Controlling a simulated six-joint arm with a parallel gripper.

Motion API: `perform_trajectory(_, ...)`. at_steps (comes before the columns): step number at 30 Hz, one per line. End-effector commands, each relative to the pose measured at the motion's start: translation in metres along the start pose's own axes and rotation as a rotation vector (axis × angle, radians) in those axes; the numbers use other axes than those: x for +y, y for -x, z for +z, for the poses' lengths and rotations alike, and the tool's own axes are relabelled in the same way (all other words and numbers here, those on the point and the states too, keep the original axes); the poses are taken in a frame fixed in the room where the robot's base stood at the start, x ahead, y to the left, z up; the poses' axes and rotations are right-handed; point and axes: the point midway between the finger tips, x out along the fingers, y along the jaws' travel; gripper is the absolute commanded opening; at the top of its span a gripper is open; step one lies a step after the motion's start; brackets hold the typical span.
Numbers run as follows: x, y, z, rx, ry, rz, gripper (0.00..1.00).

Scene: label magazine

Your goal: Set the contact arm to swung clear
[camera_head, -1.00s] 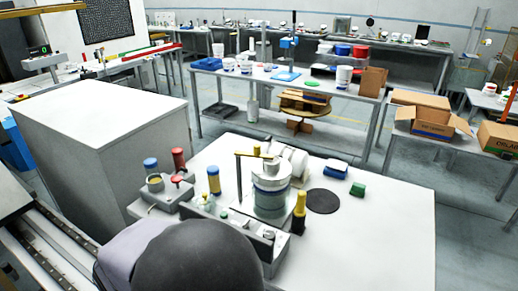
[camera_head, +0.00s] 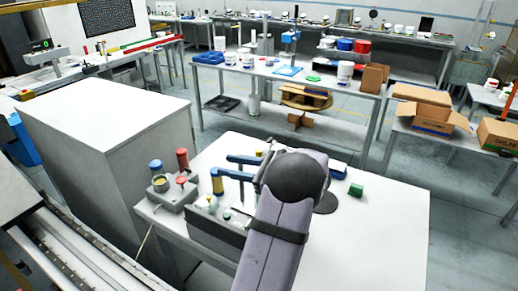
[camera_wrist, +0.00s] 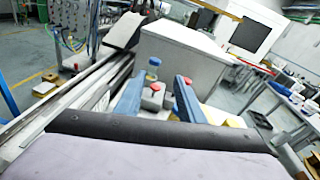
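My gripper (camera_head: 223,165) reaches over the label magazine from the front right, its two blue fingers apart and pointing left. In the wrist view the fingers (camera_wrist: 157,84) also stand apart, with nothing clearly held between them. The contact arm is mostly hidden behind my fingers and wrist, so I cannot tell its angle. A thin upright post (camera_head: 242,191) shows below the fingers. The white label stack is hidden behind my arm. The magazine's grey base (camera_head: 207,227) shows in front, partly covered by my arm.
A yellow-and-blue cylinder (camera_head: 218,183) stands close under the fingers. The table's right side (camera_head: 390,225) is clear.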

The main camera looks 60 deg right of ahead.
Motion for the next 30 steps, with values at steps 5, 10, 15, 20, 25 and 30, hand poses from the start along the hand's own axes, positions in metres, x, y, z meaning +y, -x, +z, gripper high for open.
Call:
perform_trajectory(5, -0.064, 0.079, -0.001, -0.120, -0.092, -0.225, 0.36)
perform_trajectory(10, -0.077, 0.104, -0.031, -0.119, -0.167, -0.294, 0.36)
perform_trajectory(15, -0.078, 0.109, -0.038, -0.114, -0.187, -0.306, 0.36)
perform_trajectory(20, -0.080, 0.103, -0.036, -0.113, -0.186, -0.302, 0.36)
perform_trajectory(25, -0.085, 0.086, -0.033, -0.113, -0.186, -0.301, 0.36)
perform_trajectory(30, -0.092, 0.064, -0.031, -0.112, -0.186, -0.301, 0.36)
